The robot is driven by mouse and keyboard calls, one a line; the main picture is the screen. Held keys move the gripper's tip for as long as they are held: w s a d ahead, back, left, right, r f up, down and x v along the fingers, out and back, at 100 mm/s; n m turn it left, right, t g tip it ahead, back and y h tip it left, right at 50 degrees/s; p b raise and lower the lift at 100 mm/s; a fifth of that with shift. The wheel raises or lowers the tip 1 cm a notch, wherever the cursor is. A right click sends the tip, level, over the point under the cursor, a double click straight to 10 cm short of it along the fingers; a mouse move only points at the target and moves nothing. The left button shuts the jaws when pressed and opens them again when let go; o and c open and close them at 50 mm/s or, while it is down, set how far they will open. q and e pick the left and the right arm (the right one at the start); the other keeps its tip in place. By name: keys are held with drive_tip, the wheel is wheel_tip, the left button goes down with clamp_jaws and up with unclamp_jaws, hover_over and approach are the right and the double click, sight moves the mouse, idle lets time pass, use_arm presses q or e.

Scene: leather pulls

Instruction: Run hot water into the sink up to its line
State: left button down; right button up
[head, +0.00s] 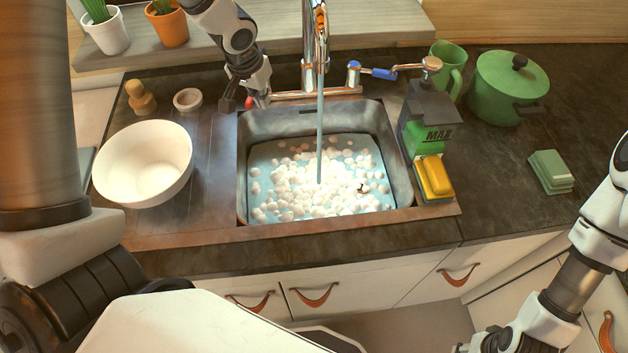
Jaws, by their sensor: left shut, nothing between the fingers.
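The metal sink (403,190) holds pale blue water (350,150) with white foam (310,185) floating over much of it. A stream of water (319,125) falls from the chrome tap (316,45) into the sink. A red-marked handle (249,103) is at the tap's left end, and a blue handle (380,73) is at its right. My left gripper (256,103) is shut and empty, right at the red handle; I cannot tell whether it touches. My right gripper (482,342) is low at the right, partly cut off by the frame. I cannot make out a fill line.
A white bowl (145,165), a wooden stopper-like piece (140,97) and a small cup (187,99) stand left of the sink.

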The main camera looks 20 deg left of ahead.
use_arm(q)
drive_tip(key=a, duration=0.1)
drive_tip(key=s+a+b, duration=0.1)
drive_tip(key=a, duration=0.1)
drive_tip(key=shift+s+a, duration=0.15)
drive_tip(key=shift+a, duration=0.1)
use_arm(e)
wheel_tip(320, 180, down, 3)
drive_tip(key=shift+r, duration=0.15)
use_arm(q)
drive_tip(key=shift+a, duration=0.1)
wheel_tip(320, 180, up, 7)
drive_tip(key=a+p, duration=0.1)
drive_tip(key=p, duration=0.3)
drive_tip(key=shift+a+p, duration=0.2)
drive_tip(key=shift+p, duration=0.15)
use_arm(e)
wheel_tip(320, 180, up, 5)
drive_tip(key=shift+r, duration=0.15)
use_arm(q)
drive_tip(key=shift+f, duration=0.1)
